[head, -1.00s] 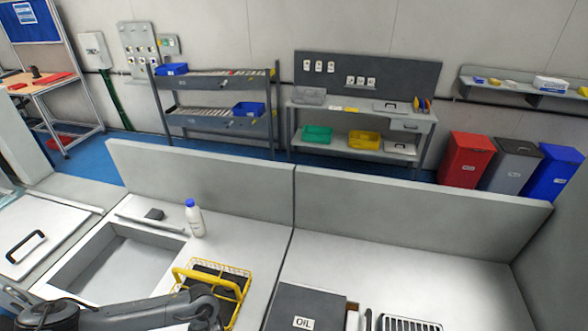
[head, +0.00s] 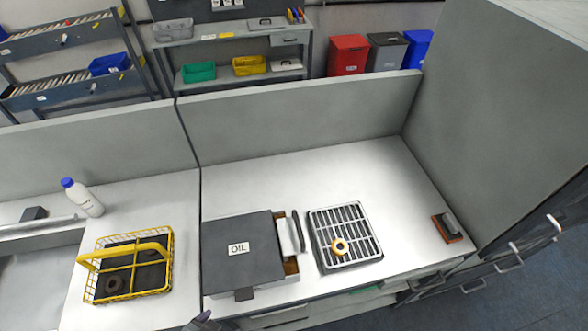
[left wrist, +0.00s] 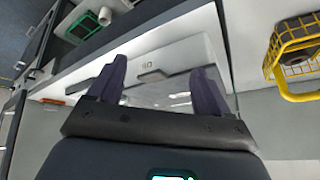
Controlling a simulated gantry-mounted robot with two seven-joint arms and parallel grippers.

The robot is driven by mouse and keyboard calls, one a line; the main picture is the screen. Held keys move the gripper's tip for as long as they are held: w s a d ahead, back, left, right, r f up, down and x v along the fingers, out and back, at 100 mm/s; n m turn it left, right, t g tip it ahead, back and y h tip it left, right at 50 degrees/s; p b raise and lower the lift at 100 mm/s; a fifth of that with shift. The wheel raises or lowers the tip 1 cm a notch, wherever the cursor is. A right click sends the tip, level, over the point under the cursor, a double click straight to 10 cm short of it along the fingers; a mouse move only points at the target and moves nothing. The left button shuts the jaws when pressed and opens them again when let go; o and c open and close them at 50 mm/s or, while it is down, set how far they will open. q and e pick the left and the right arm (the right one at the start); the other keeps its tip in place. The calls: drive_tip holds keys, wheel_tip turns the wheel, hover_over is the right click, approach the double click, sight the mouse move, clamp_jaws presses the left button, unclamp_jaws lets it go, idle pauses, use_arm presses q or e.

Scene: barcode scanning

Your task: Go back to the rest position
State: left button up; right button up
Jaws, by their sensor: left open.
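My left gripper (left wrist: 157,80) shows in the left wrist view with its two dark fingers spread and nothing between them. Beyond the fingers is a white surface. In the head view only a small dark tip of what looks like my left gripper (head: 203,320) shows at the bottom edge, in front of the grey box marked OIL (head: 230,265). The rest of the left arm is out of that view. My right gripper is in neither view.
A yellow wire basket (head: 160,245) stands left of the OIL box, and shows in the left wrist view (left wrist: 283,88). A blue-capped bottle (head: 88,200) stands far left. The counter (head: 395,180) is clear behind the grate.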

use_arm(q)
drive_tip(key=s+a+n+g+y, duration=0.1)
drive_tip(key=s+a+n+g, duration=0.1)
drive_tip(key=s+a+n, duration=0.15)
wheel_tip(320, 180, up, 19)
drive_tip(key=p, duration=1.8)
drive_tip(key=shift+a+g+p, duration=0.2)
drive_tip(key=shift+g+p, duration=0.1)
drive_tip(key=shift+p, duration=0.05)
drive_tip(key=shift+s+f, duration=0.1)
